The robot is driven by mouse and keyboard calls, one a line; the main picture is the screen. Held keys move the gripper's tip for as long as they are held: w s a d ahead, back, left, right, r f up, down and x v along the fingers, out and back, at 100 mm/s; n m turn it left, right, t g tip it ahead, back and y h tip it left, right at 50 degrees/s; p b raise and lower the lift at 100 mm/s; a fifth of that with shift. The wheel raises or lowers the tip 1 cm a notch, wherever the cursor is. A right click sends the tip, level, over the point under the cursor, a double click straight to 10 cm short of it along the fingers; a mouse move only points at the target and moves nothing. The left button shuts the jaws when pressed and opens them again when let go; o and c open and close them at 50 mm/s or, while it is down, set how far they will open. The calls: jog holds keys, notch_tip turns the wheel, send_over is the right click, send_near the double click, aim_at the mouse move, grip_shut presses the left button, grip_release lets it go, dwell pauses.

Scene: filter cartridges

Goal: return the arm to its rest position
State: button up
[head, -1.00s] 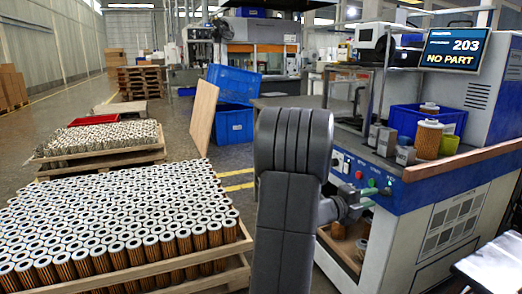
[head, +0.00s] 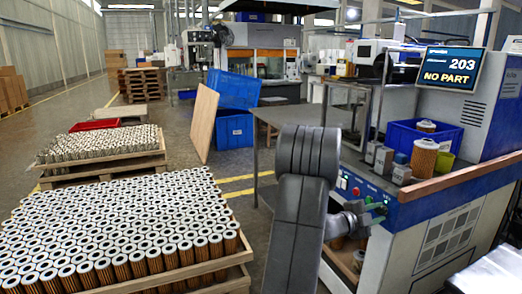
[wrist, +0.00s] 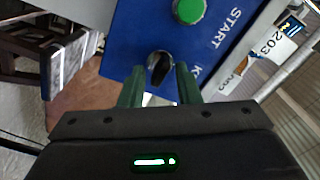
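My arm (head: 297,225) is raised in front of the machine in the head view, bent at the elbow, with its wrist close to the machine's blue control panel (head: 352,188). My gripper (wrist: 160,72) is open and empty in the wrist view, its two dark green fingers apart. A black knob (wrist: 160,66) on the blue panel shows between and just beyond the fingertips; I cannot tell whether they touch it. A green START button (wrist: 188,10) is just above the knob in that view.
The machine's screen (head: 450,68) reads "203 NO PART". A filter cartridge (head: 424,158) and a blue bin (head: 397,121) stand on its ledge. A pallet of cartridges (head: 110,225) fills the left. A grey table (head: 285,115) is behind my arm. Open floor lies between.

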jog(key=n+p, duration=0.2)
jog(key=p, duration=0.1)
jog(key=n+p, duration=0.2)
jog(key=p, duration=0.1)
jog(key=n+p, duration=0.2)
jog(key=p, duration=0.1)
jog(key=shift+w+r+n, duration=0.1)
jog(key=shift+r+n, duration=0.2)
jog(key=n+p, duration=0.3)
jog(key=p, duration=0.3)
jog(key=shift+n, duration=0.4)
jog(key=shift+f+n+p, duration=0.1)
jog(key=shift+n+p, duration=0.4)
jog(key=shift+p, duration=0.35)
jog(key=shift+f, duration=0.1)
jog(key=shift+w, duration=0.1)
